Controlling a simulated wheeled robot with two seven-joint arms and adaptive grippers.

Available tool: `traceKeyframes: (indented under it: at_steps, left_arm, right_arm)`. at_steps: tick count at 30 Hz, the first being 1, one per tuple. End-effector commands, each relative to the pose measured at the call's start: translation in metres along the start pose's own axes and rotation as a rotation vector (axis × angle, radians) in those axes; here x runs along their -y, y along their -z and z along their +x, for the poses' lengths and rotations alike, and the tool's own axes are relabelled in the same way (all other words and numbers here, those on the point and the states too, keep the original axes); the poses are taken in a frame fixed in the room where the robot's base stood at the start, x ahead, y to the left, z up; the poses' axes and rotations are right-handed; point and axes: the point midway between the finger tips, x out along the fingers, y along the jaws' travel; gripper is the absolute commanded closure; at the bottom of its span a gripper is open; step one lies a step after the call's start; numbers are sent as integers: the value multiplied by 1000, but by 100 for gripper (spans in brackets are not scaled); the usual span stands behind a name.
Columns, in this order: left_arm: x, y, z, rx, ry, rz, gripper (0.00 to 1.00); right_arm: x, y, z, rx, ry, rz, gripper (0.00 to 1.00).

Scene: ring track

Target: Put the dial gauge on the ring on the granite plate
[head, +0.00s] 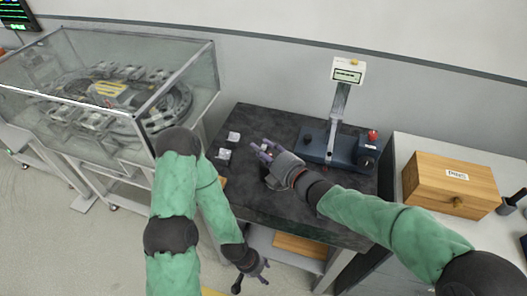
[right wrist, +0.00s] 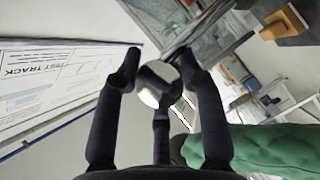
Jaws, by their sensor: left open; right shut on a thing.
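My right gripper (head: 262,152) is above the dark granite plate (head: 256,116). In the right wrist view its fingers (right wrist: 158,62) are shut on a shiny round metal thing (right wrist: 153,88). I cannot tell from the picture whether this is the dial gauge or the ring. No separate ring is clear on the plate; the hand hides part of it. Two small pale pieces (head: 223,154) lie at the plate's left side. My left gripper (head: 252,268) is open and empty, low in front of the plate's front edge.
A blue instrument base with a post and display (head: 348,72) stands at the plate's back right. A wooden box (head: 450,184) sits on a white cabinet at right. A glass case (head: 186,75) over a ring track stands at left. The plate's back left is clear.

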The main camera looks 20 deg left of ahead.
Motion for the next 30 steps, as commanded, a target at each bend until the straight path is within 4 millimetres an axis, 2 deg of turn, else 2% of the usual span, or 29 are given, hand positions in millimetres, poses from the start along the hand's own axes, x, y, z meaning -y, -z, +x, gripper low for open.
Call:
traceKeyframes:
  at_steps: [8, 9, 11, 22, 27, 30]
  left_arm:
    - [2, 0, 5, 0, 0, 0, 46]
    - [1, 0, 4, 0, 0, 0, 46]
    - [1, 0, 3, 0, 0, 0, 46]
    - [1, 0, 2, 0, 0, 0, 46]
    - [-3, 0, -8, 0, 0, 0, 46]
    - [-4, 0, -11, -1, 0, 0, 46]
  right_arm:
    - [1, -1, 0, 0, -4, -2, 100]
    - [3, 0, 0, 0, 1, 0, 52]
    - [2, 0, 0, 0, 1, 0, 37]
    - [2, 0, 0, 0, 1, 1, 37]
    - [1, 0, 0, 1, 2, 2, 37]
    - [0, -2, -18, 3, -1, 2, 37]
